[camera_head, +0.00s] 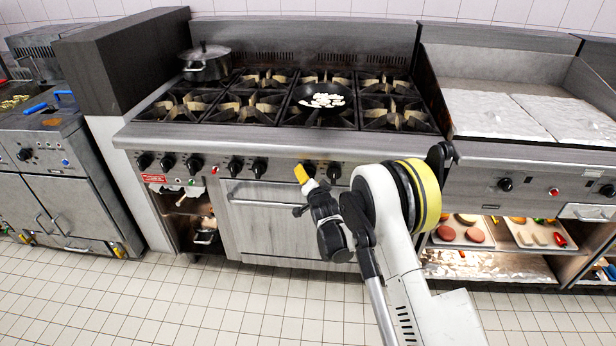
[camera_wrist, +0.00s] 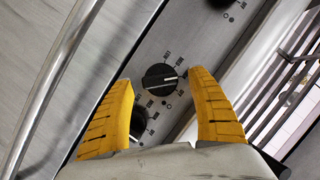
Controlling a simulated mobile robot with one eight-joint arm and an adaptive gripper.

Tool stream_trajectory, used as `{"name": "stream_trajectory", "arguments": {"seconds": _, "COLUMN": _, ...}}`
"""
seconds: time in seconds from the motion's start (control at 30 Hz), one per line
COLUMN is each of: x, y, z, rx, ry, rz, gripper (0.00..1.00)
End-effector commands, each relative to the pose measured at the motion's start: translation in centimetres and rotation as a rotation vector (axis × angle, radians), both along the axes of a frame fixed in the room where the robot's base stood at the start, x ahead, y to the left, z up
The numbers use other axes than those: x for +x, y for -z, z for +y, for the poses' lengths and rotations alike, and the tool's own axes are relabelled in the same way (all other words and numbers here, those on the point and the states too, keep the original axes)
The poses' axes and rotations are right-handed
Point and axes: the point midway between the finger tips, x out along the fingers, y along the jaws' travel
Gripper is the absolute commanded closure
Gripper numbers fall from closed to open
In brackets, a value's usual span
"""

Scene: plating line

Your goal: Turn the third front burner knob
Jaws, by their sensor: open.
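The stove's front panel (camera_head: 285,170) carries a row of black knobs with a gap between groups. My gripper (camera_head: 303,174) is in front of this panel, its yellow fingertips overlapping a black knob (camera_head: 310,168) right of the middle. A neighbouring knob (camera_wrist: 138,121) is partly hidden by the left finger and gripper body.
An oven handle (camera_head: 265,202) runs below the panel and shows at left in the wrist view. A pan (camera_head: 322,97) with pale pieces sits on the burners, and a lidded pot (camera_head: 206,64) at back left. A griddle unit (camera_head: 500,115) adjoins at right. The tiled floor in front is clear.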

Motion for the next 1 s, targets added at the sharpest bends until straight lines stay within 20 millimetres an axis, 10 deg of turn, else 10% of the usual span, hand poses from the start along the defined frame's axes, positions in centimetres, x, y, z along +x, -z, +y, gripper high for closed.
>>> {"name": "stream_trajectory", "arguments": {"seconds": 0.4, "x": -8.1, "y": -2.4, "z": -2.0, "rx": 0.000, "ry": 0.000, "rz": 0.000, "gripper": 0.33}}
{"name": "stream_trajectory", "arguments": {"seconds": 1.0, "x": -9.4, "y": -2.8, "z": -2.4, "rx": 0.000, "ry": 0.000, "rz": 0.000, "gripper": 0.33}}
